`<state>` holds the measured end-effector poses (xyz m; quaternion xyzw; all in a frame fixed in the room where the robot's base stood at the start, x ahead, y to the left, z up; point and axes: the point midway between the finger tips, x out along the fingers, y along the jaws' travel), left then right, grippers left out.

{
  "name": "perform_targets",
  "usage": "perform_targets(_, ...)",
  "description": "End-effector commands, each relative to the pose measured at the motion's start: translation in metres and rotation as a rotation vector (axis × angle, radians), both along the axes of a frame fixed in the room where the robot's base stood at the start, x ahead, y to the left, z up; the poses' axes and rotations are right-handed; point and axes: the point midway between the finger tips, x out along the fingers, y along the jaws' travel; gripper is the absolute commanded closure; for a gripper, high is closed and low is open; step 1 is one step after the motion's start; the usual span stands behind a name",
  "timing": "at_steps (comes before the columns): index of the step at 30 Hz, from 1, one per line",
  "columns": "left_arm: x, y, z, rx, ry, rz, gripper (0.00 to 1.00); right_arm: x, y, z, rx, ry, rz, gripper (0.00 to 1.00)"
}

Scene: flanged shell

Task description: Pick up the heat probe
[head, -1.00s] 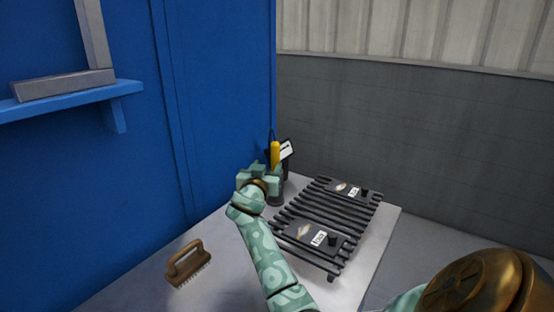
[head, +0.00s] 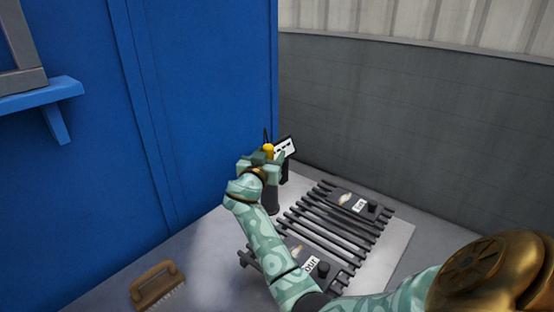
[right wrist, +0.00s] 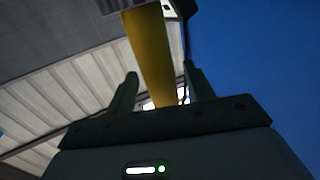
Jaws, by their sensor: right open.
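The heat probe appears to be the thing with the yellow handle (head: 268,150), upright at the back of the table by the blue wall. My right gripper (head: 264,162) is at this handle and hides much of it. In the right wrist view the yellow handle (right wrist: 150,60) runs between the two spread fingers (right wrist: 160,90), with gaps showing beside it. The gripper is open. A dark cylindrical stand (head: 271,200) shows below the gripper. A white-faced panel (head: 285,147) is just behind to the right. My left gripper is not in view.
A black slatted rack (head: 325,225) with two labelled plates stands right of the gripper, partly behind my right forearm. A brown brush (head: 157,286) lies at the front left. A blue wall (head: 200,110) with a shelf (head: 40,92) bounds the left.

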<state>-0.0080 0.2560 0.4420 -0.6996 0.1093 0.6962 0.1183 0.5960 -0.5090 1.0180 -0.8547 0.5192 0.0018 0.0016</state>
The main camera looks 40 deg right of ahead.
Motion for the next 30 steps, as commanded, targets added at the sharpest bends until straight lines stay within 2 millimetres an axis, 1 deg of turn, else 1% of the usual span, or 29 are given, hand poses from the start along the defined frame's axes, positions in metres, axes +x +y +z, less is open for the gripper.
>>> perform_targets(1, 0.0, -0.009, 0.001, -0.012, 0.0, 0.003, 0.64, 0.0, 0.002, 0.0, 0.001, 0.0, 0.001, 0.48)
perform_targets(2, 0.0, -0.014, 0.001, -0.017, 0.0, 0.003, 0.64, 0.0, 0.003, 0.0, 0.001, 0.0, 0.0, 0.48)
perform_targets(4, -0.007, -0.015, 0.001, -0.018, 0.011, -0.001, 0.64, 0.0, 0.003, 0.0, 0.001, 0.0, 0.0, 0.48)
perform_targets(8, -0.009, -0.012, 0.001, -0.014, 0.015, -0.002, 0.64, 0.0, 0.003, -0.001, 0.001, 0.0, 0.0, 0.48)
perform_targets(9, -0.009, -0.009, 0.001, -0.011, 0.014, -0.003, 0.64, 0.0, 0.003, -0.001, 0.001, 0.0, 0.0, 0.59)
perform_targets(11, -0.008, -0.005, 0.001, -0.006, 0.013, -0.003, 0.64, 0.0, 0.003, -0.001, 0.001, 0.0, 0.0, 0.75)
perform_targets(12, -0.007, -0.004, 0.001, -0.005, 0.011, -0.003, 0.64, 0.0, 0.003, -0.001, 0.001, 0.0, 0.0, 0.87)
perform_targets(13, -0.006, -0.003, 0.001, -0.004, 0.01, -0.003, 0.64, 0.0, 0.003, -0.001, 0.001, 0.0, 0.0, 0.95)
perform_targets(14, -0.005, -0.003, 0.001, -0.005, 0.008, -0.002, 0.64, 0.0, 0.003, -0.001, 0.001, 0.0, -0.001, 0.99)
perform_targets(20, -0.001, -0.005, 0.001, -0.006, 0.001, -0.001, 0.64, 0.0, 0.002, -0.001, 0.0, 0.001, -0.001, 0.98)
perform_targets(23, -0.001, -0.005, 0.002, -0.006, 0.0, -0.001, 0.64, 0.0, 0.002, 0.003, 0.001, 0.0, -0.001, 0.98)
perform_targets(26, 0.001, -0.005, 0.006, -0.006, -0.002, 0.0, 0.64, 0.0, 0.002, 0.019, 0.002, -0.004, -0.001, 0.98)
perform_targets(30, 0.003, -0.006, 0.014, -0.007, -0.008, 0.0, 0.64, 0.0, 0.002, 0.052, 0.001, -0.007, -0.001, 0.98)
